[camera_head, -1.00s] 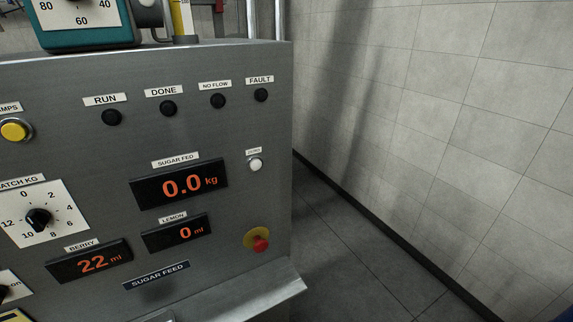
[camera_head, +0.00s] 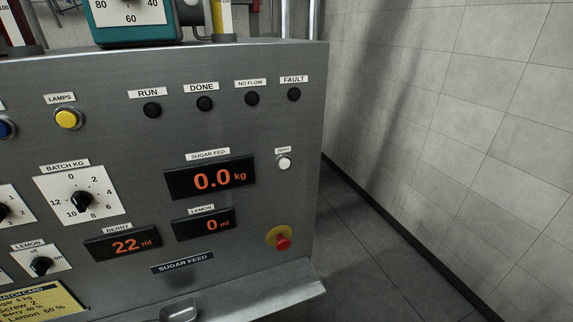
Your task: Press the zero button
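The zero button (camera_head: 284,163) is a small round white button near the right edge of the grey control panel (camera_head: 130,185). A small label (camera_head: 283,150) sits just above it. The sugar fed display (camera_head: 211,178) to its left reads 0.0 kg. Neither of my grippers shows in the head view, and nothing covers the button.
A red button on a yellow base (camera_head: 279,240) sits below the zero button. Dark lamps, a yellow lamps button (camera_head: 68,118) and the batch dial (camera_head: 81,200) lie to the left. A metal ledge (camera_head: 270,295) juts out below. Open floor (camera_head: 360,240) lies right of the panel.

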